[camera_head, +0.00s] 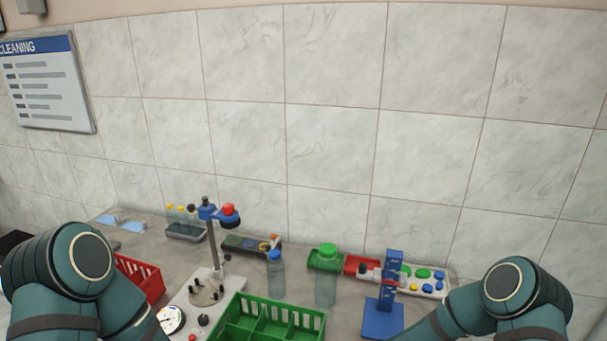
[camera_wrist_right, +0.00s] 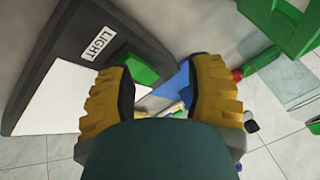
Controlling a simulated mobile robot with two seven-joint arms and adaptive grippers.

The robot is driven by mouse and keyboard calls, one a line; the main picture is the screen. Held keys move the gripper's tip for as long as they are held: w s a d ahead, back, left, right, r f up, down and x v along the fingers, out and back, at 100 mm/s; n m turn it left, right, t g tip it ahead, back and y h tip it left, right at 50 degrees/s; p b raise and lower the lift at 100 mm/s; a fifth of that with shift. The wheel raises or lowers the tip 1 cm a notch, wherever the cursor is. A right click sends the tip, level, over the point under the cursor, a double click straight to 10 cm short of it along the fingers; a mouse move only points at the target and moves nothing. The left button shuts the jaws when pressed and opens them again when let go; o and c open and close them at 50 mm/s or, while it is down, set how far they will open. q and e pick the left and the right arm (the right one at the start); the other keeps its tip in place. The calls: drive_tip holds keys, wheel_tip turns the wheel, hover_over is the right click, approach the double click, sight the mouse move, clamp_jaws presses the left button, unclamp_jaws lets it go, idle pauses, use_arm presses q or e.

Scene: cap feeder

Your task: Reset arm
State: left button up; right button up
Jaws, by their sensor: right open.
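My right gripper (camera_wrist_right: 163,85) shows in the right wrist view with its two yellow ridged fingers spread apart. Nothing is held between them; part of a blue piece (camera_wrist_right: 172,88) shows in the gap beyond. In the head view only my right arm (camera_head: 510,292) at the lower right and my left arm (camera_head: 75,275) at the lower left show. Both grippers are outside that view.
A green crate (camera_head: 262,304), a stand (camera_head: 214,250) with a red knob, a blue-capped bottle (camera_head: 276,278), a green-capped bottle (camera_head: 326,288) and a blue stand (camera_head: 383,318) occupy the table. A LIGHT-labelled panel (camera_wrist_right: 50,65) lies beside my right gripper.

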drive_tip(key=s+a+f+n+g+y+b, duration=0.1)
drive_tip(key=s+a+n+g+y, duration=0.15)
drive_tip(key=s, duration=1.05)
drive_tip(key=s+a+f+n+g+y, duration=0.1)
drive_tip(key=s+a+n+g+y, duration=0.2)
drive_tip(key=s, duration=1)
drive_tip(key=w+f+n+t+b, duration=0.1)
drive_tip(key=w+f+b, duration=0.4)
drive_tip(key=b, duration=0.5)
drive_tip(key=shift+w+a+f+n+t+h+b, duration=0.35)
drive_tip(key=shift+w+a+f+n+h, duration=0.1)
drive_tip(key=shift+w, duration=0.3)
